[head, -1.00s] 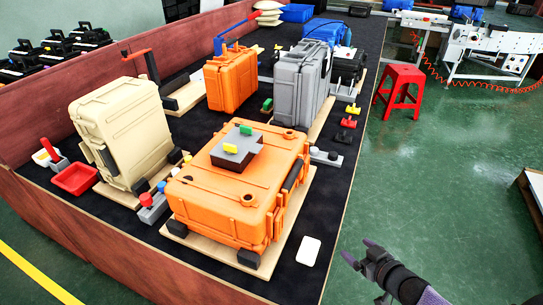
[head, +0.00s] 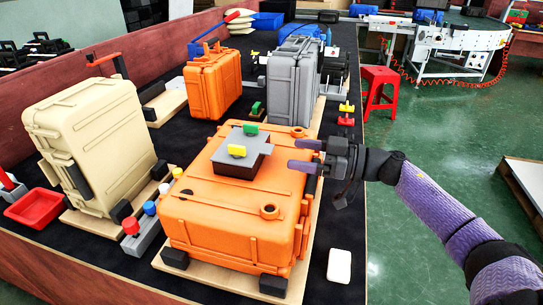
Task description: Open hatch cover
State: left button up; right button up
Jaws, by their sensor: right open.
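An orange case (head: 225,215) lies flat on a wooden base in the foreground. On top of it sits a small dark box with a grey cover plate (head: 256,153); the plate lies flat. I cannot tell which part is the hatch cover. My right gripper (head: 291,155) is open and empty, its two fingers pointing left just right of the grey plate, above the right side of the orange case. My left gripper is not in view.
A beige case (head: 95,140) stands at left and a grey case (head: 292,85) and another orange case (head: 213,82) stand behind. A red tray (head: 38,207), a white pad (head: 339,266) and a red stool (head: 379,92) also show. Green floor is open at right.

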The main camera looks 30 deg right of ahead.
aim_at(278, 165)
jog(key=b+x, duration=0.1)
jog(key=x, duration=0.4)
jog(key=shift+c, duration=0.2)
grip_shut()
